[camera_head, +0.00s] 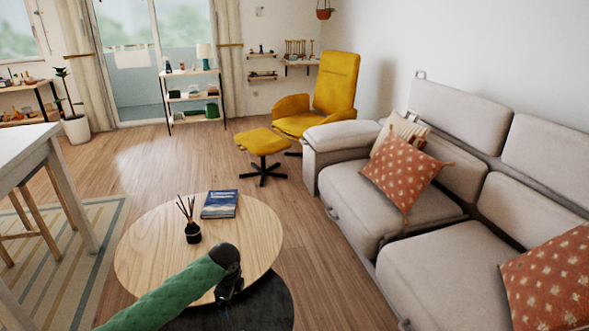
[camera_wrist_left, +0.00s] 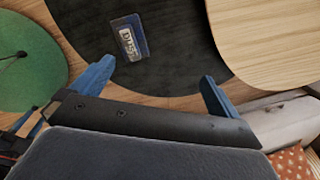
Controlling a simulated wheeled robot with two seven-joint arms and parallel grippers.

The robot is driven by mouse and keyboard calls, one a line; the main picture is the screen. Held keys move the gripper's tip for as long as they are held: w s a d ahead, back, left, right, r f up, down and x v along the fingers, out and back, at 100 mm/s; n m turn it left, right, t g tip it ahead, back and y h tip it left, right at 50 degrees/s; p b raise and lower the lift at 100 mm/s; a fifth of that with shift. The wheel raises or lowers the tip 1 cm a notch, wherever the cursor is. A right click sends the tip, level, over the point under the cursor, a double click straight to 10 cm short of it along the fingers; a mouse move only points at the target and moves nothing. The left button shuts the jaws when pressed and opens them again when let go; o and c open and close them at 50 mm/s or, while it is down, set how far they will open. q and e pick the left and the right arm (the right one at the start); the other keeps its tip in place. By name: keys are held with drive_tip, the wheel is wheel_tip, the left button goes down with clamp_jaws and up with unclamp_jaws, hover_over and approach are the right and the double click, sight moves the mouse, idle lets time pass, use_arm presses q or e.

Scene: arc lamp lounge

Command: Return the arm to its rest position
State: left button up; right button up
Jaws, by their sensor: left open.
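My left arm (camera_head: 165,292), in a green sleeve, comes in from the bottom left in the head view. Its dark gripper (camera_head: 230,290) hangs above the edge of the round tables. In the left wrist view the gripper (camera_wrist_left: 158,80) has its two blue fingers wide apart with nothing between them. A small blue labelled item (camera_wrist_left: 130,38) lies beyond the fingers on a black round tabletop (camera_wrist_left: 185,70). My right gripper is not seen.
A round wooden coffee table (camera_head: 140,255) holds a black reed diffuser (camera_head: 193,232) and a blue book (camera_head: 220,205). The lower black table (camera_head: 270,310) overlaps it in front. A grey sofa (camera_head: 430,270) stands at the right and a white table (camera_head: 25,150) at the left.

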use_arm(q)
drive_tip(key=s+d+r+n+t+h+p, duration=0.1)
drive_tip(key=d+r+n+t, duration=0.15)
drive_tip(key=r+n, duration=0.35)
drive_tip(key=s+d+r+n+t, duration=0.1)
drive_tip(key=d+r+n+t, duration=0.2)
drive_tip(key=r, duration=0.6)
drive_tip(key=s+d+r+n+p, duration=0.2)
drive_tip(key=s+n, duration=0.1)
drive_tip(key=s, duration=0.2)
drive_tip(key=s+f+n+g+p, duration=0.2)
drive_tip(key=s+f, duration=0.3)
drive_tip(key=s, duration=1.2)
drive_tip(key=s+a+f+n+g+h+p, duration=0.1)
drive_tip(key=s+f+n+g+p, duration=0.2)
drive_tip(key=s, duration=1.4)
wheel_tip(320, 180, down, 2)
drive_tip(key=shift+s+a+f+n+p, duration=0.2)
drive_tip(key=shift+s+a+n+p, duration=0.15)
drive_tip(key=shift+p, duration=0.45)
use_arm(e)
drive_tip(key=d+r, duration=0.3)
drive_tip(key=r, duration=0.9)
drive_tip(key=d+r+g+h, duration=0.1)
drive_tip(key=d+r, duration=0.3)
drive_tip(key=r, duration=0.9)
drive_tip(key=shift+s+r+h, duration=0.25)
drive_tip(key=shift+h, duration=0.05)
